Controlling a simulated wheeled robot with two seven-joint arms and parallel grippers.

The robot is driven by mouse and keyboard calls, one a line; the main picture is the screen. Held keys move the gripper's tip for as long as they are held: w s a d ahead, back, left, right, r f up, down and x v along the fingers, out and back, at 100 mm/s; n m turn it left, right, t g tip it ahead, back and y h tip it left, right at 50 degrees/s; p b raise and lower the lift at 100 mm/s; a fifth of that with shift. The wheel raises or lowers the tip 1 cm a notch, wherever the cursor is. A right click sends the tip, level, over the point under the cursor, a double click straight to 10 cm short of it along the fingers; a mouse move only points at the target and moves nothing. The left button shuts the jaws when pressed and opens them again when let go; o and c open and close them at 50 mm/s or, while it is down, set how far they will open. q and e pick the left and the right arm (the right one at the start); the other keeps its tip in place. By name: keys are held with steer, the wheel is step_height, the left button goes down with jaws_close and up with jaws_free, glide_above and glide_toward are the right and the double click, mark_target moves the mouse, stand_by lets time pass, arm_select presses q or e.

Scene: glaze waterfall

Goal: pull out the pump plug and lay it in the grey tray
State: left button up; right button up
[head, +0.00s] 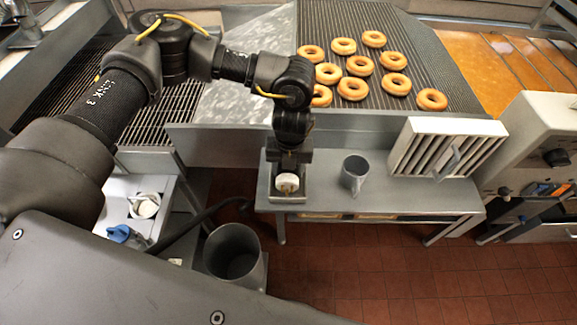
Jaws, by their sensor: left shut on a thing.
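The pump plug (287,184) is a small white round piece with dark marks on its face. My left gripper (288,170) points down and is shut on it. The plug is within the outline of the grey tray (267,191), a small shallow tray at the left end of the grey bench. I cannot tell whether the plug touches the tray floor. The gripper's fingertips are mostly hidden behind the plug and the wrist. My right gripper is not in view.
A grey jug (354,173) and a slatted filter panel (447,149) stand right of the tray on the bench (400,202). Below left are a grey bucket (232,252), a dark hose (195,222) and a white unit (170,197). Several doughnuts (360,66) lie on the rack behind.

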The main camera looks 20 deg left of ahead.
arm_select(q)
steer(key=o, duration=1.3)
steer(key=shift+o, duration=0.2)
steer(key=shift+w+r, duration=0.15)
steer(key=shift+r, duration=0.15)
steer(key=r+b, duration=0.1)
steer(key=r, duration=0.2)
steer(key=r+b, duration=0.1)
steer(key=r, duration=0.2)
steer(key=r+b, duration=0.1)
steer(key=r, duration=0.1)
steer(key=shift+d+r, duration=0.3)
steer(key=shift+r, duration=0.1)
steer(key=shift+r+b, duration=0.3)
steer(key=shift+r, duration=0.45)
